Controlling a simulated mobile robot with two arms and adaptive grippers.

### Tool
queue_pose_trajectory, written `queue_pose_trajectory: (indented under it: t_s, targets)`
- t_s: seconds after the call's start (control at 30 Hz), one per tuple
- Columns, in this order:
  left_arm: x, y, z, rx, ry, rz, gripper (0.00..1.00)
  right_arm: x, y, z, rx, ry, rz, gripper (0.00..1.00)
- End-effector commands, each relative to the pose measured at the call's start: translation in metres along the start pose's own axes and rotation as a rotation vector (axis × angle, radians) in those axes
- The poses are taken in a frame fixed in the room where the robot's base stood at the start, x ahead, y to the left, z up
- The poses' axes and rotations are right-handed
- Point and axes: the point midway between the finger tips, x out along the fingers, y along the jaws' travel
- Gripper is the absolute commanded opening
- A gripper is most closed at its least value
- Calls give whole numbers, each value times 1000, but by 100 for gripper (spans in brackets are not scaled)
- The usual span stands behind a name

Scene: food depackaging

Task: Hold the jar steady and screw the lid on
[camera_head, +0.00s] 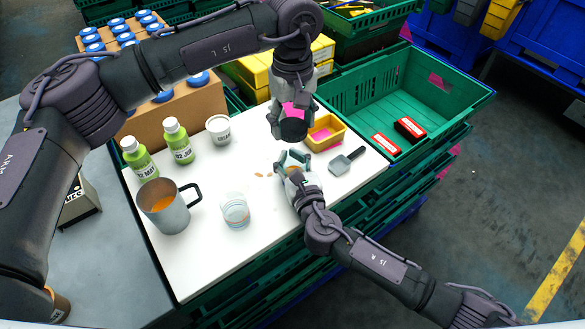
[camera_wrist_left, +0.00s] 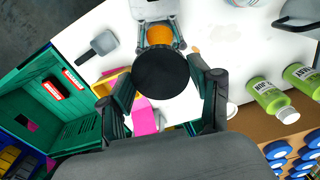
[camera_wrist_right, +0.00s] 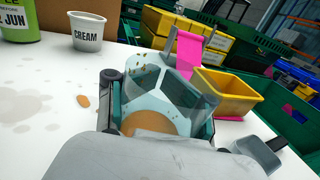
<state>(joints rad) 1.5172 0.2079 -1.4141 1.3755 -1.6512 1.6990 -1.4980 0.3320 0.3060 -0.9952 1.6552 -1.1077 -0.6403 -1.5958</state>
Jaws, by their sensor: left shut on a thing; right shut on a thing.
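The black round lid (camera_head: 294,130) is held by my left gripper (camera_head: 290,115), with its fingers around the rim. The lid fills the middle of the left wrist view (camera_wrist_left: 160,73). The glass jar (camera_wrist_right: 158,98), with orange contents low inside, is gripped by my right gripper (camera_wrist_right: 160,118). In the head view, my right gripper (camera_head: 294,166) is low over the white board, and its fingers hide most of the jar. The jar's mouth looks open. The lid is above the jar and apart from it; how well they line up is hard to tell.
A white board (camera_head: 200,262) carries a grey mug (camera_head: 168,208), a clear glass (camera_head: 235,211), green bottles (camera_head: 178,141), a cream cup (camera_head: 218,130), a yellow tray (camera_head: 326,132) and a grey scoop (camera_head: 346,161). A green crate (camera_head: 455,97) stands at right.

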Motion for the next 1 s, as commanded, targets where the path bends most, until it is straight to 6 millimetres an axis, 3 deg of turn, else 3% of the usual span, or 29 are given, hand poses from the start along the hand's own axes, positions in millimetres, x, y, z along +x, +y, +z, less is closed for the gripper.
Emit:
queue_pose_trajectory:
  t_s: [0.2, 0.53, 1.0]
  targets:
    - [6, 0, 1, 0, -1, -1, 53, 0, 0, 0, 0, 0, 0, 0]
    - [48, -2, 11, 0, 0, -2, 53, 0, 0, 0, 0, 0, 0, 0]
    - [50, -2, 11, 0, 1, -1, 53, 0, 0, 0, 0, 0, 0, 0]
